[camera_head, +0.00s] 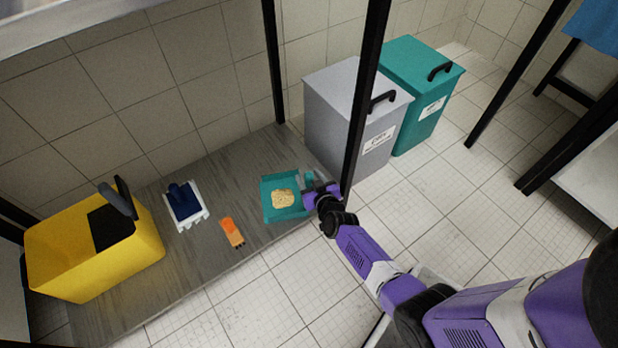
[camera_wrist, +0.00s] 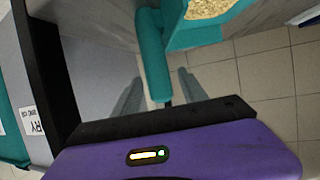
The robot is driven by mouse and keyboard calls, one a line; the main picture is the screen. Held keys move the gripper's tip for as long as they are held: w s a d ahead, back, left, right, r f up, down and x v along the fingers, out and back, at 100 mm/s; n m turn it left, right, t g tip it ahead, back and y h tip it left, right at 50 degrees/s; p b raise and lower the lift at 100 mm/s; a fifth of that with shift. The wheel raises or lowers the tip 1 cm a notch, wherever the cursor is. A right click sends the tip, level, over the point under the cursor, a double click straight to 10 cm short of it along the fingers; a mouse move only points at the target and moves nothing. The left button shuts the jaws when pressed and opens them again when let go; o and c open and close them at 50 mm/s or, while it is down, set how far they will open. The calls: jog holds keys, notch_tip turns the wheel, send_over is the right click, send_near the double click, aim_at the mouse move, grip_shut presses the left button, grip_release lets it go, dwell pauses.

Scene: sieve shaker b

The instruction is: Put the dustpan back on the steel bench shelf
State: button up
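The teal dustpan (camera_head: 268,206) is over the right end of the grey bench shelf (camera_head: 187,257), with a pale yellow grainy heap (camera_head: 283,199) in its pan. I cannot tell for sure whether it rests flat on the shelf. In the wrist view its round teal handle (camera_wrist: 153,55) points toward my gripper (camera_wrist: 160,78). The two grey fingers stand on either side of the handle, with a gap showing at the right finger, so the gripper looks open around it. In the head view my gripper (camera_head: 318,193) is at the handle beside the front post.
On the shelf are a yellow bucket (camera_head: 125,255), a blue-and-white tool (camera_head: 184,203) and an orange brush (camera_head: 232,232). A black post (camera_head: 362,100) stands close to my gripper. A grey bin (camera_head: 330,105) and a teal bin (camera_head: 412,75) stand on the floor behind it.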

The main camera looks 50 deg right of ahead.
jog(key=shift+r, duration=0.1)
jog(key=shift+s+a+r+p, duration=0.1)
jog(key=shift+s+r+p, duration=0.1)
jog(key=shift+p, duration=0.2)
jog(key=s+a+r+n+t+y+p, duration=0.1)
jog(key=s+a+r+p, duration=0.2)
jog(key=s+a+r, duration=0.55)
jog(key=s+a+r+n+t+y+p, duration=0.1)
jog(key=s+a+r+n+y+p, duration=0.15)
jog(key=s+a+r, duration=0.65)
jog(key=s+a+r+y, duration=0.1)
jog(key=s+a+r, duration=0.1)
jog(key=s+r, duration=0.3)
jog(key=s+a+r+n+y, duration=0.1)
jog(key=s+a+r, duration=0.2)
jog(key=r, duration=0.5)
jog(key=s+a+r+n+t+y, duration=0.1)
jog(key=s+a+r, duration=0.1)
jog(key=s+r, duration=0.4)
jog(key=shift+s+a+r, duration=0.3)
jog(key=shift+a+r, duration=0.05)
jog(key=shift+r, duration=0.4)
jog(key=shift+n, duration=0.25)
